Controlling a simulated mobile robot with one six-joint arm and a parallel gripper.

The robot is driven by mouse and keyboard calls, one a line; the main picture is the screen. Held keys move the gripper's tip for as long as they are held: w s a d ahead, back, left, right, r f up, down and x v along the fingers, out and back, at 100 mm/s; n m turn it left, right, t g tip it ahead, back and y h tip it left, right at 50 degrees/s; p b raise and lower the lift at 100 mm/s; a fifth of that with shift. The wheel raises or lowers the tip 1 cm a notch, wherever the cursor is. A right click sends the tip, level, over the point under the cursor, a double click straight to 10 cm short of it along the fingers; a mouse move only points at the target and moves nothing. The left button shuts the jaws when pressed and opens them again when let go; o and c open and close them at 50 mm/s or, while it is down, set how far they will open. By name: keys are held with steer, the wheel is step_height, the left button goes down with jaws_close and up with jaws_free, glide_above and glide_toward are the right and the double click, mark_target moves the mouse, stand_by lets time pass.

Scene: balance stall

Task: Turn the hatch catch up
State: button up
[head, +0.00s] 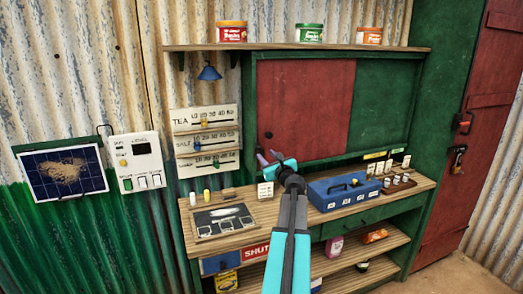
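The hatch is a red panel (308,108) beside a green panel (383,106), set in a green frame above the counter. A small dark round knob (268,135) shows near the red panel's left edge. I cannot make out a separate catch; one may be hidden behind my gripper or too small to see. My gripper (267,157) is at the lower left corner of the red panel, below the knob. Its two fingertips look apart, with nothing visible between them. Whether it touches the hatch is unclear.
The wooden counter (258,213) holds a blue cash box (343,192), a small white card (265,190) and a dark tray (222,220). Slider boards (205,140) hang left of the hatch. A shelf (290,47) with tins runs above. A red door (470,150) with a padlock (458,158) stands right.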

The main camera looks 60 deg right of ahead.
mark_target(260, 149)
steer(key=shift+p+x, duration=0.85)
steer(key=shift+x, duration=2.65)
jaws_close()
